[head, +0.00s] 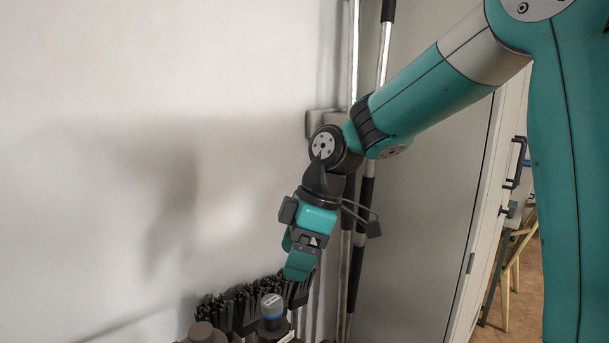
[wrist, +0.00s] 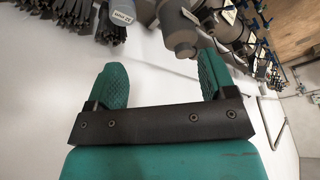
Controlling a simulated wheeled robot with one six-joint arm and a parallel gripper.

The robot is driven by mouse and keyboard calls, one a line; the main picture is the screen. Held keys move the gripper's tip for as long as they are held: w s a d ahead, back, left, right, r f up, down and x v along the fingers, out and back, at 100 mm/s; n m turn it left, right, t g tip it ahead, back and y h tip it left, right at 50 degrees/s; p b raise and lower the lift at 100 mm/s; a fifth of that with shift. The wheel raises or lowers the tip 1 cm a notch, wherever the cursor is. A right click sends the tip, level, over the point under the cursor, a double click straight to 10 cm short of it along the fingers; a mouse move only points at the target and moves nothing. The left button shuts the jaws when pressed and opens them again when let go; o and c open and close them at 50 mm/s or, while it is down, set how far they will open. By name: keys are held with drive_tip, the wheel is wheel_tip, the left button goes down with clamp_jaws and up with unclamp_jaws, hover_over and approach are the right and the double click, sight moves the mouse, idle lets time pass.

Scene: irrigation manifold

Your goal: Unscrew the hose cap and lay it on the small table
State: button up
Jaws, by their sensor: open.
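My gripper (head: 300,268) hangs with its fingers pointing down, above several capped pipe ends at the bottom of the head view. In the wrist view its two green fingers (wrist: 163,82) are apart with nothing between them. A blue-topped cap with a pale label (head: 272,303) stands just below and left of my gripper; a blue labelled piece also shows at the top of the wrist view (wrist: 121,12). A grey-brown round cap (head: 203,331) is farther left, cut by the frame. A grey cylindrical end (wrist: 180,42) lies beyond the fingertips. I cannot tell which is the hose cap. No small table shows.
Black bristly brushes (head: 245,301) stand close behind the caps. A white wall (head: 130,130) is at the left. Upright poles (head: 365,200) and a grey cabinet panel (head: 420,220) stand to the right of my gripper. Several blue-handled parts (wrist: 255,20) line the wrist view's upper right.

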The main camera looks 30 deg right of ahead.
drive_tip(key=w+d+r+n+p, duration=0.2)
drive_tip(key=w+d+r, duration=0.1)
drive_tip(key=w+d, duration=0.15)
drive_tip(key=p, duration=0.5)
approach(272, 299)
drive_tip(key=x, duration=1)
drive_tip(key=shift+s, duration=0.1)
drive_tip(key=c, duration=1.1)
drive_tip(key=shift+o, duration=0.2)
drive_tip(key=shift+f+n+g+b, duration=0.15)
drive_tip(key=shift+n+b, duration=0.15)
drive_tip(key=shift+n, duration=0.3)
drive_tip(key=shift+n+g+b, duration=0.15)
drive_tip(key=shift+n+b, duration=0.15)
drive_tip(key=shift+n, duration=0.3)
drive_tip(key=shift+n+g, duration=0.4)
drive_tip(key=shift+n, duration=0.7)
